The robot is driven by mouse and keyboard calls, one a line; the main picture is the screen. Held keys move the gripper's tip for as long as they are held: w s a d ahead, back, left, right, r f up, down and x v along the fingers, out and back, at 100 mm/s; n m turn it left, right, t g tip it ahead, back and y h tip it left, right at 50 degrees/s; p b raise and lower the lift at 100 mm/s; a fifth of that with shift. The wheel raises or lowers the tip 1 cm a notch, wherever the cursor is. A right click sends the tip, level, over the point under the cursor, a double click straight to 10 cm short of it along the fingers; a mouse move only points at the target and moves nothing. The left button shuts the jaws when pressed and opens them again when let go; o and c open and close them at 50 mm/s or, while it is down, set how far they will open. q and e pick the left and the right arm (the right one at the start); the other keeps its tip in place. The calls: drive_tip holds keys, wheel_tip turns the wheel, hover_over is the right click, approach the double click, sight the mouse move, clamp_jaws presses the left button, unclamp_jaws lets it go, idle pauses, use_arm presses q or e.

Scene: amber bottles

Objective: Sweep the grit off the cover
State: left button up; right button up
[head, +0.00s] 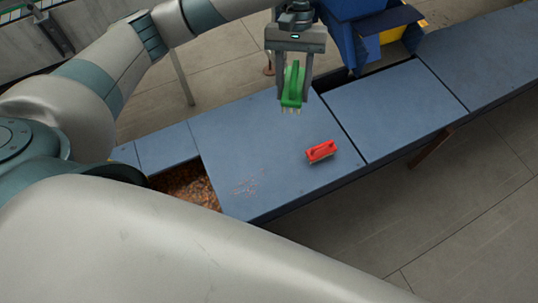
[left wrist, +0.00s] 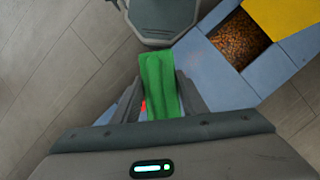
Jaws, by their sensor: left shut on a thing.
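My left gripper (head: 293,92) is shut on a green tool (head: 291,86) with short pale tines or bristles at its lower end. It holds the tool upright above the blue cover (head: 225,140), near its far edge. In the left wrist view the green tool (left wrist: 160,85) sits between the fingers. A red block-shaped brush with a handle (head: 321,151) lies on the cover, right of and nearer than the gripper. A sliver of red (left wrist: 143,105) shows beside the tool in the left wrist view. Faint reddish grit (head: 247,185) lies scattered near the cover's left front. My right gripper is out of view.
An open gap with brown bits (head: 190,183) lies left of the cover; it also shows in the left wrist view (left wrist: 240,38). More blue panels (head: 395,110) continue right. A blue bin-like housing (head: 355,32) stands behind. My arm fills the foreground.

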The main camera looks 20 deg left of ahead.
use_arm(q)
drive_tip(key=w+d+f+n+t+h+p, duration=0.1)
drive_tip(key=w+d+f+n+p, duration=0.1)
drive_tip(key=w, duration=0.2)
drive_tip(key=w+d+f+n+p, duration=0.1)
drive_tip(key=w+n+p, duration=0.15)
drive_tip(key=w, duration=0.25)
drive_tip(key=w+a+f+n+t+h+p, duration=0.1)
drive_tip(key=w+f+n, duration=0.15)
drive_tip(key=f, duration=0.25)
drive_tip(key=w+a+f+n+t+p, duration=0.1)
drive_tip(key=f+n+p, duration=0.15)
drive_tip(key=f, duration=0.25)
drive_tip(key=s+a+f+n+t+p, duration=0.1)
drive_tip(key=s+a+f+n+p, duration=0.1)
drive_tip(key=s+f, duration=0.6)
drive_tip(key=s+a+f+n+t+p, duration=0.1)
drive_tip(key=s+a+f+n+p, duration=0.1)
drive_tip(key=s+f, duration=0.6)
wheel_tip(320, 180, down, 7)
drive_tip(key=shift+s+a+f+n, duration=0.1)
drive_tip(key=shift+s+a+n, duration=0.15)
drive_tip(key=shift+a+n, duration=0.8)
drive_tip(key=shift+d+f, duration=0.1)
drive_tip(key=shift+d, duration=0.2)
